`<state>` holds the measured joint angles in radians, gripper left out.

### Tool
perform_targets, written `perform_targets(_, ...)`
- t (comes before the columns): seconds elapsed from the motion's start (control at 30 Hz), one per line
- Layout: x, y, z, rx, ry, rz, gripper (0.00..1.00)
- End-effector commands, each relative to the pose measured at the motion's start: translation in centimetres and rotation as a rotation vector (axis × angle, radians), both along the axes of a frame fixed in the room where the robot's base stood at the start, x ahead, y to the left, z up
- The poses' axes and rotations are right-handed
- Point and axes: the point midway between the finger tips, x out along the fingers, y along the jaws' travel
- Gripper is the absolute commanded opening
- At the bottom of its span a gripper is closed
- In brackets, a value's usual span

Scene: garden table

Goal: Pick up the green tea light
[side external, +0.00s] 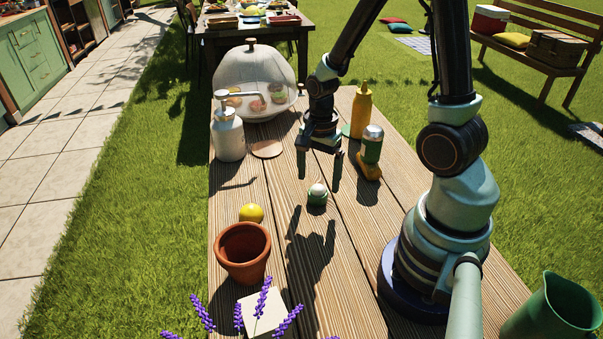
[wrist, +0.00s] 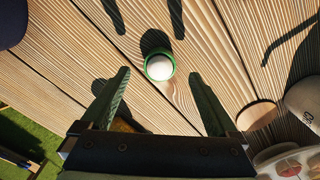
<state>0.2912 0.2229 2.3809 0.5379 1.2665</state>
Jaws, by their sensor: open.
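The green tea light (side external: 317,195) is a small green cup with a white top and stands upright on the wooden table. In the wrist view the tea light (wrist: 159,67) shows just beyond and between my fingertips. My gripper (side external: 319,172) hangs above the table, behind the tea light in the side view, with its fingers pointing down. In the wrist view my gripper (wrist: 160,74) has its two dark green fingers spread wide, with nothing between them touching. The tea light is fully visible and apart from the fingers.
A lemon (side external: 251,212) and a terracotta pot (side external: 243,253) stand front left. A pump bottle (side external: 228,137), a round coaster (side external: 267,149) and a mesh dome (side external: 255,75) are behind left. A yellow bottle (side external: 361,112) and a green-silver canister (side external: 371,146) stand right of my gripper. Boards around the tea light are clear.

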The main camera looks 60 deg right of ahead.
Motion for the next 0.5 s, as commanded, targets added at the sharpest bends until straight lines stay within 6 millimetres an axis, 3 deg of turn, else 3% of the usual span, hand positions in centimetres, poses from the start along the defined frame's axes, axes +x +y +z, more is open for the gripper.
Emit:
perform_targets(0.23, -0.1, 0.0, -3.1, 0.001, 0.004, 0.000, 0.95)
perform_targets(0.5, 0.0, -0.1, -4.3, 0.000, -0.001, 0.000, 0.95)
